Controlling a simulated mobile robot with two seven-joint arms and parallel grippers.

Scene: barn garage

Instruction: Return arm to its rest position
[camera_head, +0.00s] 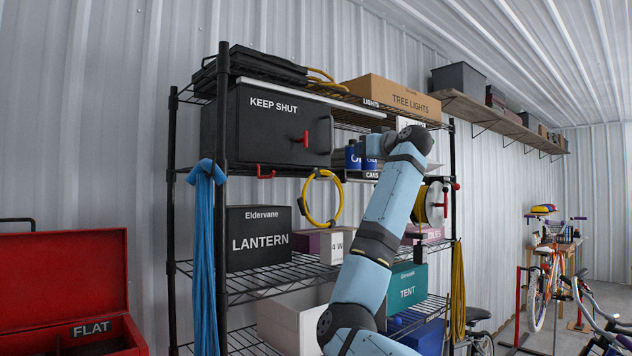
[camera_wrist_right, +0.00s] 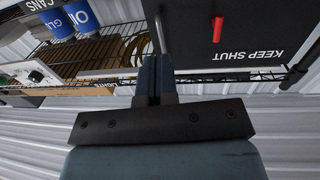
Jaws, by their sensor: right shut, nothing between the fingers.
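My right arm (camera_head: 387,205) rises from the bottom of the head view, with its wrist high before the shelving rack. My right gripper (camera_head: 372,143) points left in front of the blue cans, partly blending with them. In the right wrist view its fingers (camera_wrist_right: 155,62) are pressed together and empty. A black cabinet marked KEEP SHUT (camera_head: 262,125) stands on the rack, left of the gripper, with its door closed. Its grey handle (camera_head: 331,134) is near the fingertips; I cannot tell the exact gap. My left gripper is not in view.
The wire rack holds a LANTERN box (camera_head: 258,239), a TENT box (camera_head: 407,287) and a TREE LIGHTS box (camera_head: 392,96). A yellow hose loop (camera_head: 322,199) and blue straps (camera_head: 206,260) hang from it. A red toolbox (camera_head: 62,280) is at left; bicycles (camera_head: 545,280) are at right.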

